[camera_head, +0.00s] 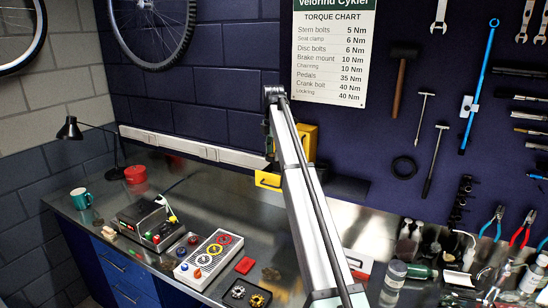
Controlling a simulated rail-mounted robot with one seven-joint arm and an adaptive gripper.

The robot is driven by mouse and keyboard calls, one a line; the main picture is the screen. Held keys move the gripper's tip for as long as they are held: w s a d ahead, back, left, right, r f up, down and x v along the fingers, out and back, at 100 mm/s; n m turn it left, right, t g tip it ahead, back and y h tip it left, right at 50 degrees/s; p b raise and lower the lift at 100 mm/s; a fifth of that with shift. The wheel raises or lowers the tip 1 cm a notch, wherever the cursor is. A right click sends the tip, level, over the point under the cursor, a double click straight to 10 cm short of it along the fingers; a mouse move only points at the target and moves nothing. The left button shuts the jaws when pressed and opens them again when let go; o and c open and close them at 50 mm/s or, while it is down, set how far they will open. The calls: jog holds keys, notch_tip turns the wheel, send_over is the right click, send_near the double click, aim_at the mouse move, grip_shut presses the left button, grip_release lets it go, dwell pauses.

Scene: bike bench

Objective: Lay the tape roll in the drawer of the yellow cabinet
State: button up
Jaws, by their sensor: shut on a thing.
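The yellow cabinet (309,140) stands at the back of the bench against the wall, partly behind my arm. Its drawer (267,180) sticks out at the lower left, its yellow front showing; the inside is hidden. My gripper (270,157) is small and dark, pointing down just above the drawer, left of my arm. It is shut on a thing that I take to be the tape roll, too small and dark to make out. I cannot tell the gap between gripper and drawer. No tape roll shows plainly elsewhere.
On the bench's left are a lamp (70,130), a teal mug (81,198), a red round tub (135,174) and a white tray (209,259) of coloured parts. Bottles (393,284) and small items crowd the right. Bare bench lies left of the drawer.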

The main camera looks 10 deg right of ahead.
jog(key=shift+s+d+f+b, duration=0.15)
jog(key=shift+f+b, duration=0.15)
jog(key=shift+f, duration=2.1)
jog(key=shift+s+d+f+b, duration=0.1)
jog(key=shift+f+b, duration=0.15)
jog(key=shift+f, duration=2.1)
jog(key=o, duration=1.1)
jog(key=shift+w, duration=0.1)
jog(key=shift+o, duration=0.2)
notch_tip(320, 180, up, 12)
